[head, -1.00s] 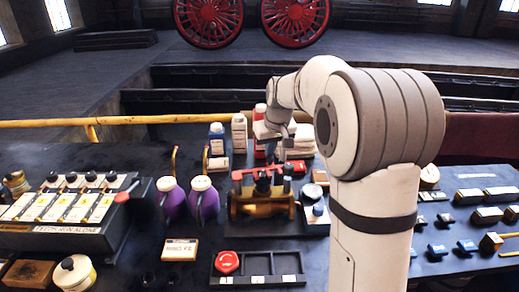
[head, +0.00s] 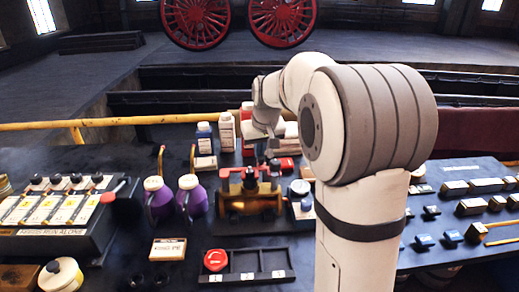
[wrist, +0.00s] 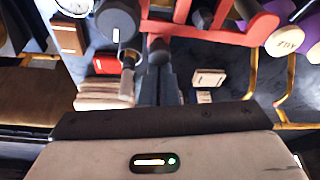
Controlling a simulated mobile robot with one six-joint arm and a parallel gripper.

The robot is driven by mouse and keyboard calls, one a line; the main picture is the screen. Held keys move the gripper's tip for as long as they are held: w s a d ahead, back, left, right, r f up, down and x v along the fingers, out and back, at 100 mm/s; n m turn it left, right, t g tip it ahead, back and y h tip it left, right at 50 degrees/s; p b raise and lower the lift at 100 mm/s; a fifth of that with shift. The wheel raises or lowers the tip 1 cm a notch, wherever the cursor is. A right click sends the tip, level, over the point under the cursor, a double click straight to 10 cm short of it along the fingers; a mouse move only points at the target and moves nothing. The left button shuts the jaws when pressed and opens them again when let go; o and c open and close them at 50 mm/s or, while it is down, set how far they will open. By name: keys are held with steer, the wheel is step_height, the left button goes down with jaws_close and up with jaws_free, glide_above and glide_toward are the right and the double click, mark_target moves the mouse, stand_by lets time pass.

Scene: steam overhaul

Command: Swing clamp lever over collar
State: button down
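A brass valve body (head: 248,206) with a red clamp frame (head: 226,184) and black knobs on top stands mid-bench in the head view. The red frame also shows at the top of the wrist view (wrist: 205,36). My gripper (head: 264,151) is low over the right side of the frame, pointing down. In the wrist view its two dark fingers (wrist: 158,78) are close together, with a dark rounded knob (wrist: 159,50) right at their tips. Whether they grip it cannot be told. A dark cylinder (wrist: 118,20) and a silver rod (wrist: 127,85) lie just left of the fingers. Lever and collar cannot be told apart clearly.
Two purple flasks (head: 191,201) stand left of the valve. A round gauge (head: 300,187) is close on its right. Bottles (head: 227,132) stand behind. A black tray (head: 250,264) with a red round part (head: 215,260) lies in front.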

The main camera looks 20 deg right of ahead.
steer(key=v, duration=0.7)
steer(key=shift+r, duration=0.4)
steer(key=shift+s, duration=0.1)
steer(key=s+a+f, duration=0.1)
steer(key=s+f, duration=0.3)
steer(key=s, duration=0.5)
steer(key=s+a+f+g, duration=0.1)
steer(key=s+f, duration=0.3)
steer(key=s, duration=0.5)
steer(key=s+a+f, duration=0.1)
steer(key=s+f, duration=0.3)
steer(key=s, duration=0.5)
steer(key=shift+s+a+m, duration=0.2)
steer(key=shift+a+m, duration=0.1)
steer(key=shift+a, duration=0.05)
steer(key=c, duration=2.2)
jaws_free()
